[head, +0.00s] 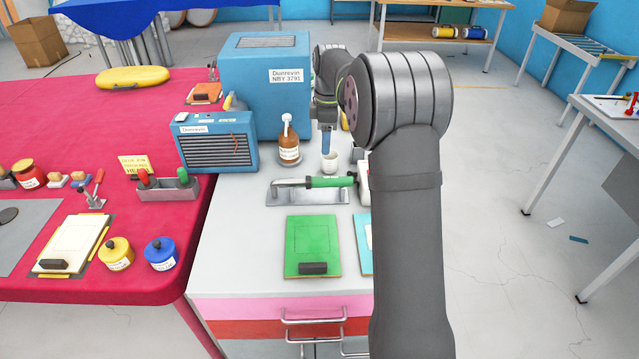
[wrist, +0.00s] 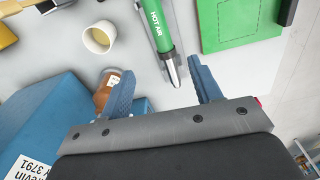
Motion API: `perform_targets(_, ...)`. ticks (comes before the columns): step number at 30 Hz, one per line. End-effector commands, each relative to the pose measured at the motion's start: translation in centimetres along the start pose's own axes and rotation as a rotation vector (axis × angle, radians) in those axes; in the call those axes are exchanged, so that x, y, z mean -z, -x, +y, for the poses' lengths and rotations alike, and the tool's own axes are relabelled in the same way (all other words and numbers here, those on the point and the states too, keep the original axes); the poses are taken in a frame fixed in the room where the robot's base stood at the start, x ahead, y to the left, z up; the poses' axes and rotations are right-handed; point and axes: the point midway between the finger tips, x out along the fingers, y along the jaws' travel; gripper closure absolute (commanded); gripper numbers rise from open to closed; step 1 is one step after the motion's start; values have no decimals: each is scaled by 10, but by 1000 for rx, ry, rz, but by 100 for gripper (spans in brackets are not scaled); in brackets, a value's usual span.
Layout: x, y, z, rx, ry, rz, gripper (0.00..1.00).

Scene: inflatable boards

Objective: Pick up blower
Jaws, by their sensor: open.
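The blower (head: 330,182) is a hot-air tool with a green handle and a metal nozzle. It lies across a grey metal stand (head: 283,197) on the light worktop. In the wrist view its green body (wrist: 148,22) reads "HOT AIR", its nozzle points towards my gripper, and its far end is cut off by the frame edge. My gripper (wrist: 161,68) has its blue fingers apart with nothing held. In the head view my gripper (head: 326,142) points down behind the blower, above the worktop near the white cup; my arm hides part of the area to the right.
A brown bottle (head: 289,148) and a white cup (head: 329,163) stand close to my gripper. Blue boxes (head: 265,85) stand behind. A green board (head: 312,240) with a dark block lies in front. A red-covered table (head: 90,100) is at left.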

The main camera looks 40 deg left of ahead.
Motion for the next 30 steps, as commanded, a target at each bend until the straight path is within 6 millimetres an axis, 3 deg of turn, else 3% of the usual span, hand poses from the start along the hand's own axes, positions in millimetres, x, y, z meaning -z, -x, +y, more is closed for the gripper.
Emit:
perform_targets(2, 13, 7, -4, 5, 38, -23, 42)
perform_targets(5, 18, 5, -5, 8, 55, -37, 42)
perform_targets(21, 14, -99, -6, 10, 54, -37, 42)
perform_targets(30, 13, -118, -5, 8, 54, -36, 42)
